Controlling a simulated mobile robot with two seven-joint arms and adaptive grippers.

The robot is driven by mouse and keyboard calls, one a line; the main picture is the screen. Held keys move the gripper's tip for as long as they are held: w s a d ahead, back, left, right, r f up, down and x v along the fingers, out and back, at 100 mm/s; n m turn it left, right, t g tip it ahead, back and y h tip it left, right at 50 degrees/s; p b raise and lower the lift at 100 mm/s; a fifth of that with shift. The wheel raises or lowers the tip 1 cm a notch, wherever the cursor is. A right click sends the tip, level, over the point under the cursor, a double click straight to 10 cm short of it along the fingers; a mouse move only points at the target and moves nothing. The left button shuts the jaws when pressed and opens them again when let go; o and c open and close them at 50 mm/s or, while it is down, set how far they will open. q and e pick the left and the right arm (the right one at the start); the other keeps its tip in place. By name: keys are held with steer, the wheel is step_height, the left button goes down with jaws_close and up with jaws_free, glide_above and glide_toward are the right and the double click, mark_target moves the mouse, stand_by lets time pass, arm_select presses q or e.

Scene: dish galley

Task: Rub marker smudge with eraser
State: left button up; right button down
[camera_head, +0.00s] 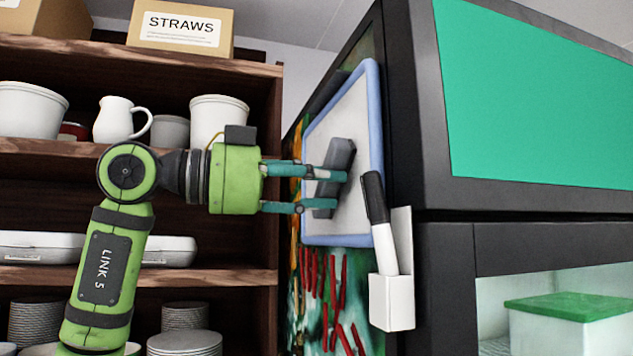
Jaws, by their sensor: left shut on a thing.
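A small whiteboard (358,222) with a blue frame is mounted upright on the side of a dark cabinet. My left gripper (335,190) comes in from the left and is shut on a dark grey eraser (341,155). The eraser is tilted and lies in front of the board's white face; it looks to be against it, but I cannot tell for sure if they touch. No marker smudge shows; the eraser and fingers cover part of the board. My right gripper is out of view.
A marker (380,215) with a black cap stands in a white holder (391,299) at the board's right edge, close to the eraser. Wooden shelves (214,275) with crockery stand at left. A box marked STRAWS (180,27) sits on top. Red strips (325,312) show below the board.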

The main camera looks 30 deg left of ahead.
arm_select(q)
steer(key=s+d+b, duration=0.2)
steer(key=s+d, duration=0.2)
steer(key=d, duration=0.1)
steer(key=shift+s+d, duration=0.35)
steer(key=shift+s, duration=0.05)
stand_by(0.3)
steer(key=shift+a, duration=0.1)
steer(key=shift+v, duration=2.9)
steer(key=v, duration=0.3)
steer(key=shift+s, duration=0.1)
